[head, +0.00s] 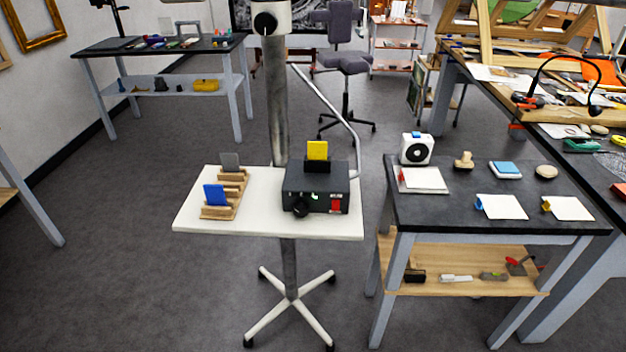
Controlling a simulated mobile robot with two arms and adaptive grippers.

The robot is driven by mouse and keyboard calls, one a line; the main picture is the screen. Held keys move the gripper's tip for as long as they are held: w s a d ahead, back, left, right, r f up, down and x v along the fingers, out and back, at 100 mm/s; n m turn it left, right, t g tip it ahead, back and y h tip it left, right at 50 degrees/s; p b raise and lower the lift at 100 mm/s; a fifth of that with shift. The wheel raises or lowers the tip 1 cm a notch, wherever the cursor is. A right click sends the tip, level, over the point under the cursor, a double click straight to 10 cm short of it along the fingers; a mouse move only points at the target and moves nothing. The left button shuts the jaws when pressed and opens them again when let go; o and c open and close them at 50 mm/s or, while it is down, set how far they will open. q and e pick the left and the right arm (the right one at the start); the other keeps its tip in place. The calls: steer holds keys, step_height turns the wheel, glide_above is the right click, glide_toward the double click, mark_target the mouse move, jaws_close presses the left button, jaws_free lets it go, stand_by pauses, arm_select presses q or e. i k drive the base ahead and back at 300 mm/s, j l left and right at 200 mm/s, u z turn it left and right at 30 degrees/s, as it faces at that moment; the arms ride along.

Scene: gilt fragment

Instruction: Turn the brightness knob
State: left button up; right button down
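A black box (325,189) sits on the right part of a white stand tray (262,229). A round black knob (300,209) sticks out low on the left of its front face. A lit red switch (337,206) is on the right of the same face. A yellow card (317,150) stands upright in a black holder on top of the box. A second black round part (264,23) is on the white head of the stand's column. No label is readable, and neither of my grippers shows.
A wooden rack (234,187) holds a blue card (215,195) and a grey card on the tray's left. The stand's column (277,105) rises behind. A dark-topped table (440,209) with small items stands close at right. Floor before the stand is clear.

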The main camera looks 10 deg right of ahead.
mark_target(300, 209)
steer(key=i+l, duration=0.1)
steer(key=l, duration=0.2)
steer(key=i+l, duration=0.1)
steer(key=l, duration=0.25)
steer(key=i+l, duration=0.1)
steer(key=l, duration=0.2)
steer(key=i+l+u, duration=0.1)
steer(key=l+u, duration=1)
steer(key=i, duration=0.05)
